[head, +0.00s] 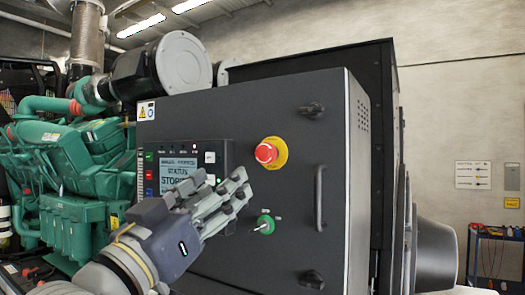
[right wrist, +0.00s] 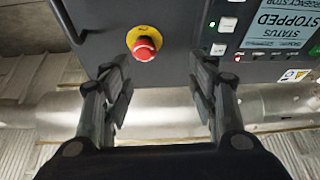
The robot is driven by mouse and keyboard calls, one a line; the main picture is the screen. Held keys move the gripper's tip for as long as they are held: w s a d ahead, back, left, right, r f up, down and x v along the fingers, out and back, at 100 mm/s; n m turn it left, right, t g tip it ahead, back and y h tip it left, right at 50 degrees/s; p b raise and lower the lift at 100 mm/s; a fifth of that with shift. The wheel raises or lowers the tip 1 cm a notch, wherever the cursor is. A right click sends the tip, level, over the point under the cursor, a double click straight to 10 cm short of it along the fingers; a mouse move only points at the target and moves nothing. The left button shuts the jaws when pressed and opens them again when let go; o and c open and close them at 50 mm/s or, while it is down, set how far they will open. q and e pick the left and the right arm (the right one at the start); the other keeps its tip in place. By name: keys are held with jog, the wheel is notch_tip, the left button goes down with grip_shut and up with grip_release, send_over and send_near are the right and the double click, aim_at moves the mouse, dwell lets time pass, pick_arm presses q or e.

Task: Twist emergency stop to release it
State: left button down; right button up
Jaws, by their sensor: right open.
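The red emergency stop (head: 267,153) with its yellow collar sits on the front of the dark grey control cabinet (head: 290,100). It also shows in the right wrist view (right wrist: 144,48), ahead of my fingers and left of the gap's middle. My right gripper (head: 240,190) is open and empty, in front of the cabinet, below and left of the red button in the head view. In the right wrist view its two fingers (right wrist: 160,80) stand wide apart, with nothing between them. My left gripper is not in view.
A display panel (head: 180,172) reading STOPPED is left of the button, partly behind my gripper. A green key switch (head: 264,224) sits below the button. A door handle (head: 320,198) and dark latches (head: 312,109) stick out at the right. A green engine (head: 75,165) stands at the left.

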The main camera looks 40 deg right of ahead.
aim_at(263, 157)
jog(key=shift+m+g, duration=0.6)
jog(key=shift+m, duration=0.1)
jog(key=p+x, duration=0.2)
jog(key=x, duration=0.1)
jog(key=s+p+x, duration=0.1)
jog(key=x, duration=0.2)
jog(key=s+r+p+x, duration=0.1)
jog(key=p+x, duration=0.1)
jog(key=x, duration=0.2)
jog(key=shift+s+d+p, duration=0.15)
jog(key=shift+d+p, duration=0.05)
jog(key=shift+p, duration=0.15)
jog(key=shift+w+d+r, duration=0.1)
jog(key=shift+w+d, duration=0.15)
jog(key=shift+d, duration=0.2)
jog(key=c, duration=1.1)
